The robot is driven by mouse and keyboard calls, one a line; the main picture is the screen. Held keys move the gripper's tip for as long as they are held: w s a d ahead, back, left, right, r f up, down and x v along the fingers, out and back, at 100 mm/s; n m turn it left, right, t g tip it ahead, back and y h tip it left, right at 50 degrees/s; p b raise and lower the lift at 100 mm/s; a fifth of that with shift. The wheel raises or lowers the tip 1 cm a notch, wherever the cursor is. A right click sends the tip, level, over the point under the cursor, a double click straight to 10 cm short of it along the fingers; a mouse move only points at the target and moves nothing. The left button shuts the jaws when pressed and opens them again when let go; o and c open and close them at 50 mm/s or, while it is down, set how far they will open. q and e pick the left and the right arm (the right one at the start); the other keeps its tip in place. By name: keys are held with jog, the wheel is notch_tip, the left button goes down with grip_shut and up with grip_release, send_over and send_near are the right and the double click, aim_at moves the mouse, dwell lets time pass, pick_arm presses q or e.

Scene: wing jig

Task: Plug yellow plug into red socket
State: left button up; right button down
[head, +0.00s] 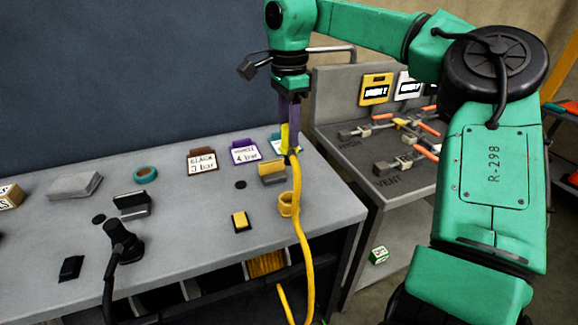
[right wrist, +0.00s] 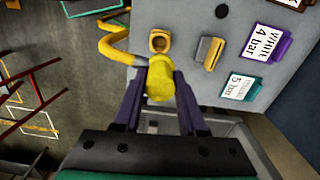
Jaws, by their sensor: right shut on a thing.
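My right gripper (head: 290,148) is shut on the yellow plug (head: 284,138), above the right part of the grey bench. The plug hangs from the purple fingers, and its yellow hose (head: 302,225) runs down over the bench's front edge. In the right wrist view the yellow plug (right wrist: 160,80) sits between the fingertips, and the hose (right wrist: 122,55) curves off to the upper left. The plug is apart from the yellow ring holder (right wrist: 158,42). I cannot make out a red socket in either view. My left gripper is not in view.
The grey bench (head: 170,240) carries a yellow ring holder (head: 286,204), a tan block (head: 271,171), a yellow-topped block (head: 241,221), a black plug (head: 122,240) and pressure signs (head: 202,161). A valve console (head: 385,185) with orange-red handles stands right.

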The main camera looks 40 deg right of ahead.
notch_tip(320, 180, up, 6)
jog(key=shift+f+p, duration=0.15)
jog(key=shift+p, duration=0.25)
jog(key=shift+r+p, duration=0.5)
notch_tip(320, 180, up, 2)
jog(key=p, duration=0.3)
jog(key=shift+r+p, duration=0.1)
jog(key=shift+p, duration=0.2)
